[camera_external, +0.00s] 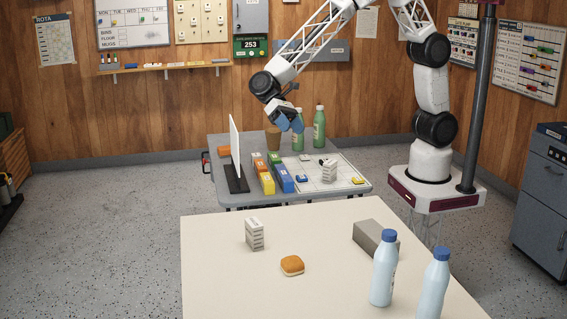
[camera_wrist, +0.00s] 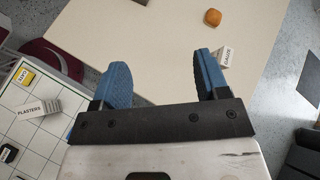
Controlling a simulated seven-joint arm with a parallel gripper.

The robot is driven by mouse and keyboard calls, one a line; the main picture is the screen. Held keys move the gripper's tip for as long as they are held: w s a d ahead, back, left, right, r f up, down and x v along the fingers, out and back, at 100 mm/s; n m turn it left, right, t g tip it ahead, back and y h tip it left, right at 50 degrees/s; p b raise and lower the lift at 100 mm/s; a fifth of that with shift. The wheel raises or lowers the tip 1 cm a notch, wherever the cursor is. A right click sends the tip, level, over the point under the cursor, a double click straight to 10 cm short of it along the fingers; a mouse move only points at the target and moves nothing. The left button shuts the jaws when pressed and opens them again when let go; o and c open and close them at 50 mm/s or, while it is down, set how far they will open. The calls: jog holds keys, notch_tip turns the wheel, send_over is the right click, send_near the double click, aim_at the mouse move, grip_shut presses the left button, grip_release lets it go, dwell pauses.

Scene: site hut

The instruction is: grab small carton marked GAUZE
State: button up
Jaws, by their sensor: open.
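A small white carton (camera_external: 254,234) stands on the near cream table, left of the bun. It also shows in the wrist view (camera_wrist: 227,54), just past my right finger, which hides part of it. Its lettering is turned and too small to read surely. A second white carton (camera_external: 329,171) stands on the gridded board of the far table; in the wrist view this carton (camera_wrist: 39,108) reads PLASTERS. My gripper (camera_external: 291,123) is high over the far table, its blue fingers apart. In the wrist view my gripper (camera_wrist: 162,64) has nothing between its fingertips.
A bun (camera_external: 292,266), a grey block (camera_external: 376,240) and two blue-capped bottles (camera_external: 384,270) are on the cream table (camera_external: 215,285). The far table holds green bottles (camera_external: 319,127), coloured boxes (camera_external: 265,180) and an upright white panel (camera_external: 235,145). The cream table's left front is clear.

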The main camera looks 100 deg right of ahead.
jog(key=w+a+f+m+y, duration=0.35)
jog(key=w+a+f, duration=0.35)
jog(key=w+f, duration=0.4)
jog(key=m+y, duration=0.3)
jog(key=y, duration=0.1)
send_near(254, 229)
jog(key=shift+s+d+f+h, duration=0.15)
jog(key=shift+s+d+f, duration=0.1)
jog(key=shift+d+f, duration=0.25)
jog(key=shift+s+d+f+h, duration=0.1)
jog(key=shift+s+d+f, duration=0.2)
jog(key=shift+f, duration=0.3)
jog(key=shift+a, duration=0.1)
jog(key=shift+x, duration=1.2)
jog(key=shift+a, duration=0.1)
jog(key=shift+r+x, duration=0.2)
jog(key=shift+x, duration=2.3)
jog(key=shift+c, duration=0.3)
